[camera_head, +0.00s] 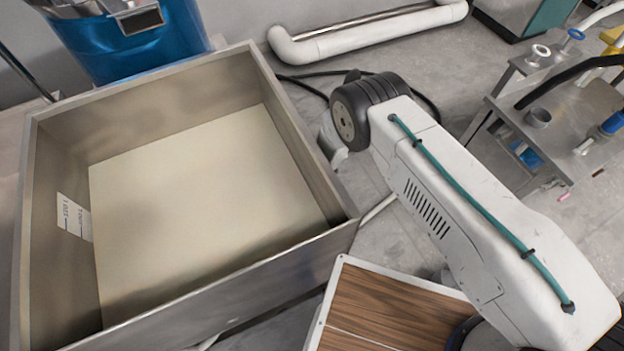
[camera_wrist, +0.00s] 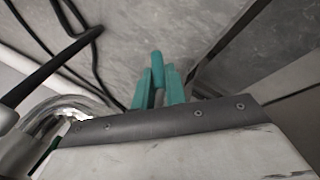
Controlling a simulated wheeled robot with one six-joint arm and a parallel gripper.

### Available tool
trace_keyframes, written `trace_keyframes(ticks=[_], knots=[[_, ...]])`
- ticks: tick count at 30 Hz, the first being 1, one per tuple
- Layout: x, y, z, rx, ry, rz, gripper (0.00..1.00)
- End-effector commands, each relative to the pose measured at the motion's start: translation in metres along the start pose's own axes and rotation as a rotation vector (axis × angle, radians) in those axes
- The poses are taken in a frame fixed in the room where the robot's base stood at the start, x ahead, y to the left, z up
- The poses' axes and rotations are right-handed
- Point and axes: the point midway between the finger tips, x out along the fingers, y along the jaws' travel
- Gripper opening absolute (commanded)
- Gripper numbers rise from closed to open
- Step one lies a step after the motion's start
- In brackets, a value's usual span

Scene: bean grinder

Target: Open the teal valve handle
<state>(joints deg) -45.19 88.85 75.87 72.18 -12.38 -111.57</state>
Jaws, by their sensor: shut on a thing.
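The teal valve handle (camera_wrist: 157,66) shows in the wrist view as a short upright bar with a rounded end. My gripper (camera_wrist: 161,82) has two teal fingers, one on each side of the handle, and they are shut on it. The fingers and handle are nearly the same colour, so their exact contact is hard to see. The grey and white housing of my wrist hides the lower part of the handle and the valve body. In the head view my arm reaches down beyond the tank's right corner, and neither handle nor fingers can be made out.
A large open metal tank (camera_head: 308,160) fills the left of the head view. A blue container (camera_head: 130,45) stands behind it. A white pipe (camera_head: 370,33) runs along the back wall. A metal table (camera_head: 560,130) with tools stands at right. Black cables (camera_wrist: 62,45) lie near the handle.

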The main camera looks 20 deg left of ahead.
Motion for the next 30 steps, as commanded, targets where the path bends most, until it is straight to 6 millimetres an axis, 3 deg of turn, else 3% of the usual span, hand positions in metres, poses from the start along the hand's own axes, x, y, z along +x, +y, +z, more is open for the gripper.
trace_keyframes(ticks=[21,22,24,30], knots=[[-0.0033,-0.0004,0.0024,-0.027,-0.049,0.064,0.0],[-0.0033,-0.0005,0.0024,-0.027,-0.049,0.064,0.19],[-0.0032,-0.0004,0.0027,-0.027,-0.049,0.064,0.35],[-0.0028,0.0004,0.0041,-0.025,-0.051,0.064,0.35]])
